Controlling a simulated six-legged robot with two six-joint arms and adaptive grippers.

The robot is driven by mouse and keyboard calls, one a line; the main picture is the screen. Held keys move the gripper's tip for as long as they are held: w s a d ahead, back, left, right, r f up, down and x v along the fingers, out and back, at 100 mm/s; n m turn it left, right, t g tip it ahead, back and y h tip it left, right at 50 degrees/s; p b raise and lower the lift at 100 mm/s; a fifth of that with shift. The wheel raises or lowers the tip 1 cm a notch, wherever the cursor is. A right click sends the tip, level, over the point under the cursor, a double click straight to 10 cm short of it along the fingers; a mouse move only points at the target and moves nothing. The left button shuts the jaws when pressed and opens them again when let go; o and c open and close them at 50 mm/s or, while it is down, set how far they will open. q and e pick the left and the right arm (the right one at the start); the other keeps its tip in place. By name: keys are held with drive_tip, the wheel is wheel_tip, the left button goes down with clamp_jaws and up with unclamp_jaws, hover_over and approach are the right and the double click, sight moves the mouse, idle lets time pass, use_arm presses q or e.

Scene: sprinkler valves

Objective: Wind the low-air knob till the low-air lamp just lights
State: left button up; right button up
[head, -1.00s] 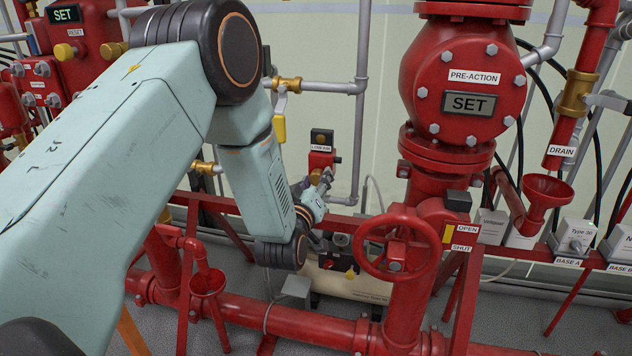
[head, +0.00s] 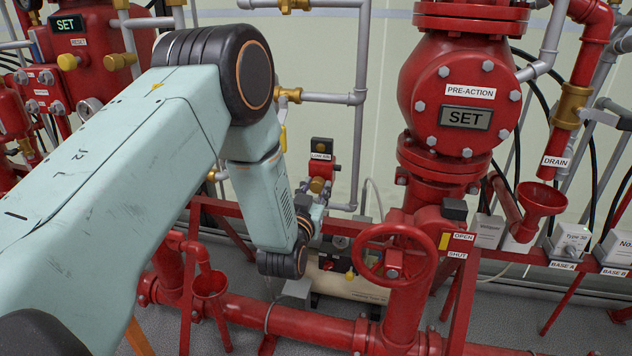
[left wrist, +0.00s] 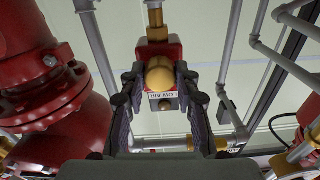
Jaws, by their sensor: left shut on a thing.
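The low-air unit (head: 321,168) is a small red body on the pipework, with a LOW AIR label and a brass knob (head: 317,185) on its front. In the left wrist view the unit shows upside down, with the rounded brass knob (left wrist: 160,76) between the fingers. The low-air lamp (head: 321,146) in the black box above the label looks dull amber and unlit; it also looks dull in the left wrist view (left wrist: 165,104). My left gripper (left wrist: 160,84) is shut on the knob, a finger on each side. My right gripper is not in view.
A red handwheel (head: 396,252) stands right of my left gripper, by the large red pre-action valve (head: 460,95) reading SET. Grey pipes (head: 362,90) run close behind the low-air unit. A red funnel (head: 209,284) stands lower left.

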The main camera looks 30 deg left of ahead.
use_arm(q)
drive_tip(key=o, duration=1.1)
drive_tip(key=p+v, duration=0.1)
drive_tip(key=v, duration=0.6)
drive_tip(key=shift+p, duration=0.35)
